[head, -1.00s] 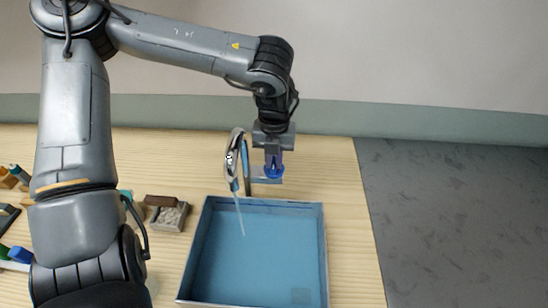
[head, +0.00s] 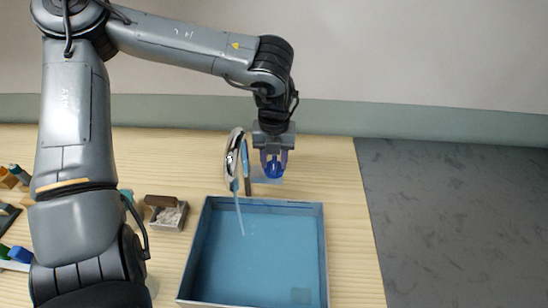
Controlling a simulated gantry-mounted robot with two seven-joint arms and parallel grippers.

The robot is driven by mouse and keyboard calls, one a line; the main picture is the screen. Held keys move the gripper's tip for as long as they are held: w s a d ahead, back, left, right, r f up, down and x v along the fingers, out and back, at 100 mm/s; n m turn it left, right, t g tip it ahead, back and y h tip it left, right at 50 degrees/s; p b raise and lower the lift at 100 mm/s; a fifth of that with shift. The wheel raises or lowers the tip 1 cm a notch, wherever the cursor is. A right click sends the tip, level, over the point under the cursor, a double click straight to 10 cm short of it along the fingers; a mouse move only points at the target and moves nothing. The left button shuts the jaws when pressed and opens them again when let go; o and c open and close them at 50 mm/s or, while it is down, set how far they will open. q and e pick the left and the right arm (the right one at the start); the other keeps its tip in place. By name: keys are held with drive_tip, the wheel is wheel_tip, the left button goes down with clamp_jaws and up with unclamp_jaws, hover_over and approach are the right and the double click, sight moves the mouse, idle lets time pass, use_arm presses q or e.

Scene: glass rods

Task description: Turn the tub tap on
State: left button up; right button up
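The blue tub (head: 323,240) stands on the wooden table. The silver arched tap (head: 236,158) rises at its back edge, and a thin pale stream (head: 240,216) runs from its spout down into the tub. The blue tap knob (head: 273,170) sits to the right of the spout, behind the tub. My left gripper (head: 273,163) points down over the knob, its fingers apart on either side of it. Whether the fingers touch the knob I cannot tell. My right gripper is not in view.
A small tray (head: 168,215) with pale bits and a brown block stands left of the tub. Several coloured items lie at the table's far left. The table (head: 345,200) right of the tub is clear up to its edge.

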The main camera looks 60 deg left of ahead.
sight(275, 162)
use_arm(q)
drive_tip(key=shift+r, duration=0.1)
wheel_tip(275, 162, up, 11)
drive_tip(key=p, duration=0.1)
idle(0.5)
drive_tip(key=shift+w+f, duration=0.1)
drive_tip(key=shift+f, duration=0.15)
